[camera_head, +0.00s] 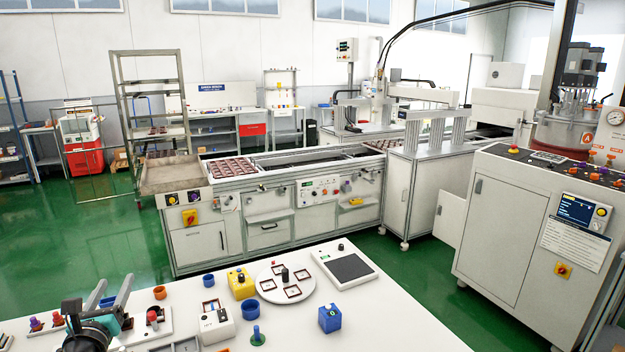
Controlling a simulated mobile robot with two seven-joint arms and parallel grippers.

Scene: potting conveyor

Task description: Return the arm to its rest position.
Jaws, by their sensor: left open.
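My left gripper (115,284) is at the lower left corner of the camera_head view, over the left part of the white table (400,328). Its two grey fingers point up and away in the picture and stand apart, with nothing seen between them. The dark wrist below it is cut off by the bottom edge. The gripper hides part of the table behind it. My right gripper does not show.
A small holder with a red knob (153,317) is close right of the gripper. Further right are a white box (217,323), yellow box (241,286), round white plate (305,293), blue box (330,319) and scale (345,266). The table's front right is clear.

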